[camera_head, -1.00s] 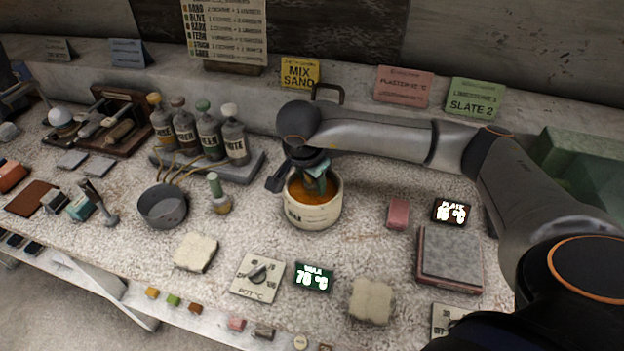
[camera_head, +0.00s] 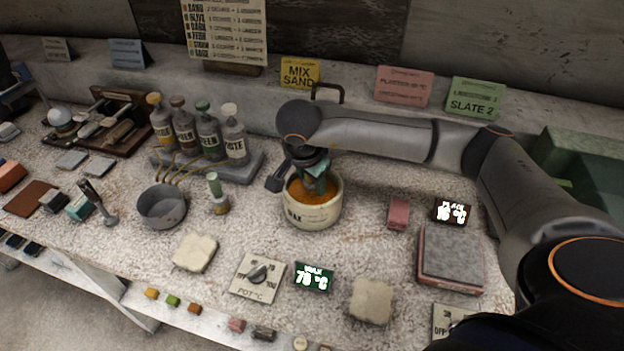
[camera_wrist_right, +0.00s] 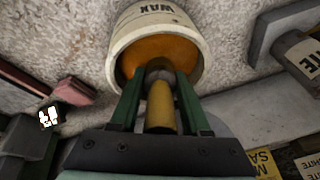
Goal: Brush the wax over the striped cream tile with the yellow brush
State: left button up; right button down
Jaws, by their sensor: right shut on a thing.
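My right gripper (camera_head: 315,184) is over the cream wax pot (camera_head: 314,217), its fingers reaching down inside the rim. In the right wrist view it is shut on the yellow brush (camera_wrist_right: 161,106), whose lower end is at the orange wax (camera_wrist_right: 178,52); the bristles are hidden. Two pale cream tiles lie on the counter in the head view: one at left (camera_head: 195,252), one at front right (camera_head: 372,301). I cannot make out stripes on either. My left gripper does not show.
A pot dial plate (camera_head: 257,279) and a green display reading about 78 °C (camera_head: 314,277) lie in front of the pot. A grey bowl (camera_head: 162,207), a green-handled brush (camera_head: 217,195) and labelled bottles (camera_head: 209,137) stand left. A grey slab (camera_head: 450,256) lies right.

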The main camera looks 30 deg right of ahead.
jog(key=shift+f, duration=0.1)
jog(key=shift+r+p, duration=2.15)
jog(key=shift+r, duration=1.45)
jog(key=shift+f, duration=0.1)
jog(key=shift+s+a+n, duration=0.2)
jog(key=shift+a+n, duration=0.05)
jog(key=shift+n, duration=0.15)
jog(key=s+a+r+n+y, duration=0.1)
jog(key=s+a+n+y, duration=0.4)
jog(key=n, duration=0.9)
jog(key=shift+s+a+r+n+t, duration=0.25)
jog(key=shift+s+a+n+t, duration=0.15)
jog(key=shift+s+a, duration=1.65)
